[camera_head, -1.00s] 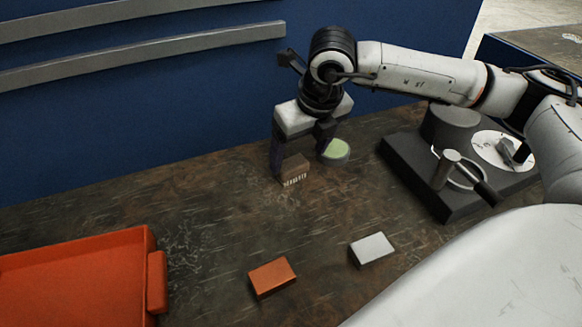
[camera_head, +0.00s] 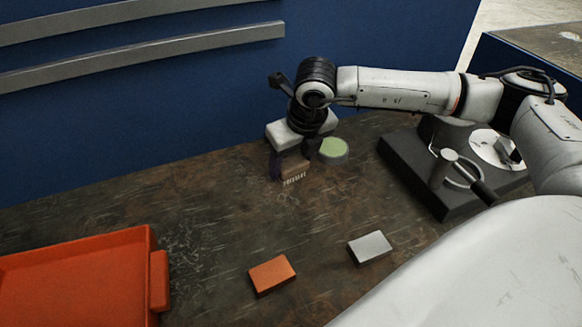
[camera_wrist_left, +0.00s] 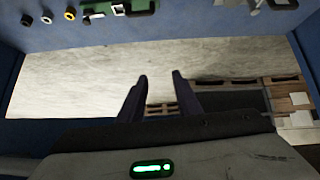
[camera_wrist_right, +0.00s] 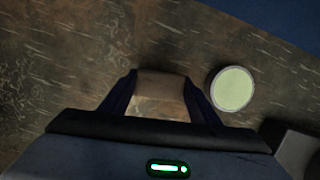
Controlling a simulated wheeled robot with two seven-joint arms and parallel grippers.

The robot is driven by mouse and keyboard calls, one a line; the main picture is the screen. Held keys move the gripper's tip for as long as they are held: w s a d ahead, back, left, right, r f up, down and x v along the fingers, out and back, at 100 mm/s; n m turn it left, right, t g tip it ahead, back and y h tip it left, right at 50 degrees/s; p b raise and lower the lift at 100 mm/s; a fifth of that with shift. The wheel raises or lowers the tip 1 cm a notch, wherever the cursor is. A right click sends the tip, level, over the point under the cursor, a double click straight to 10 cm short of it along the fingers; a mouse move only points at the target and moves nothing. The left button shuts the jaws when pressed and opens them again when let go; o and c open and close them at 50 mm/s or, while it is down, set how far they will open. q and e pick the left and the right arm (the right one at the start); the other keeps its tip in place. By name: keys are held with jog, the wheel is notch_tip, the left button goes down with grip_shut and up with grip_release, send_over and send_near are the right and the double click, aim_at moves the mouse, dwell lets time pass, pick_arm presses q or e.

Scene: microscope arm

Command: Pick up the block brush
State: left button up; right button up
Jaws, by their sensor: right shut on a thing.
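The block brush (camera_head: 294,166) is a small brown wooden block with a row of pale bristles, at the back of the dark workbench. My right gripper (camera_head: 293,173) comes down over it from above, with a finger on each side. In the right wrist view, the brush (camera_wrist_right: 160,86) sits between the two dark fingers, and the gripper is shut on it. Whether the brush touches the bench is hard to tell. My left gripper (camera_wrist_left: 160,78) shows only in the left wrist view, with its fingers apart and nothing between them.
A round green-topped piece (camera_head: 333,149) stands close to the right of the brush. A dark machine base (camera_head: 425,180) with a lever is farther right. An orange block (camera_head: 272,273) and a grey block (camera_head: 369,247) lie in front. An orange tray (camera_head: 75,280) is at left.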

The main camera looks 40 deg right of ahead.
aim_at(291, 163)
jog(key=shift+r, duration=0.1)
notch_tip(291, 163, up, 10)
jog(key=shift+f+b, duration=0.1)
jog(key=shift+b, duration=0.3)
jog(key=o, duration=0.3)
jog(key=shift+c, duration=0.8)
